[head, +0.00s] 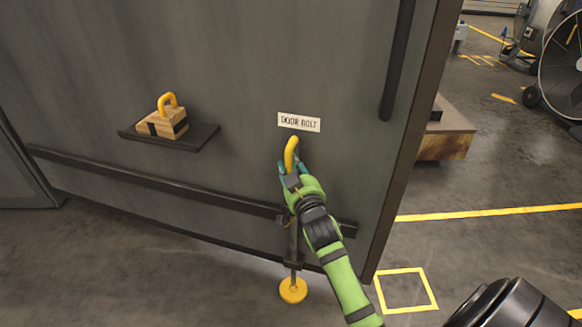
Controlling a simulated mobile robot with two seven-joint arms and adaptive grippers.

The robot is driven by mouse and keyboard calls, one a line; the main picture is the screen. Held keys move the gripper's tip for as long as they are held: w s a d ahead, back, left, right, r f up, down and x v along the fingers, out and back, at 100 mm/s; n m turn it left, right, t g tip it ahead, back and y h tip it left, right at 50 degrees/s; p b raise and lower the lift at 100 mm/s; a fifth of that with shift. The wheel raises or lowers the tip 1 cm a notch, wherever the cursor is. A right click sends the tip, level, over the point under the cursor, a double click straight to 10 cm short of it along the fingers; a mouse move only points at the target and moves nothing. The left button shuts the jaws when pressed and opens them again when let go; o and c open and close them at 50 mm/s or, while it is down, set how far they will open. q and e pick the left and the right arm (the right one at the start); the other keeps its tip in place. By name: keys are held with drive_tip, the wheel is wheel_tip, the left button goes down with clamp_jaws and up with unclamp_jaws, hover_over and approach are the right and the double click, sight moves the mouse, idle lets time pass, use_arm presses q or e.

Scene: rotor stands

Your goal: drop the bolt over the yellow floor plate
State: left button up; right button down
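The door bolt runs up the front of a large dark grey door (225,75), below a white "DOOR BOLT" label (299,122). Its yellow loop handle (291,153) is at the top, and its dark rod (294,248) comes down to the door's lower edge. A round yellow plate (293,291) lies on the floor by the rod's lower end; whether the rod touches it is unclear. My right gripper (292,168) is at the handle, with its teal fingertips on either side of it. I cannot tell whether they press on it. My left gripper is out of view.
A dark shelf (203,139) on the door holds a wooden block (161,125) with a yellow handle. A dark horizontal bar (150,181) crosses the door. Right of the door are a yellow floor square (407,308), a wooden block (446,147) and a large fan (562,65).

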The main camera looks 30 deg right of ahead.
drive_tip(key=shift+f, duration=0.45)
wheel_tip(320, 180, down, 5)
drive_tip(key=shift+r+b, duration=0.15)
drive_tip(key=shift+b, duration=0.9)
drive_tip(key=shift+f, duration=0.2)
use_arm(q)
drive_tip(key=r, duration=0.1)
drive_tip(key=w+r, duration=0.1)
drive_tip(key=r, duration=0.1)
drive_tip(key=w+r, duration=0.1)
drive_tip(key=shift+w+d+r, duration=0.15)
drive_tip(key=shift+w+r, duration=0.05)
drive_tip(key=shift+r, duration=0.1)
use_arm(e)
drive_tip(key=c, duration=0.9)
unclamp_jaws()
drive_tip(key=shift+c, duration=0.2)
drive_tip(key=shift+s, duration=0.1)
drive_tip(key=v, duration=1.2)
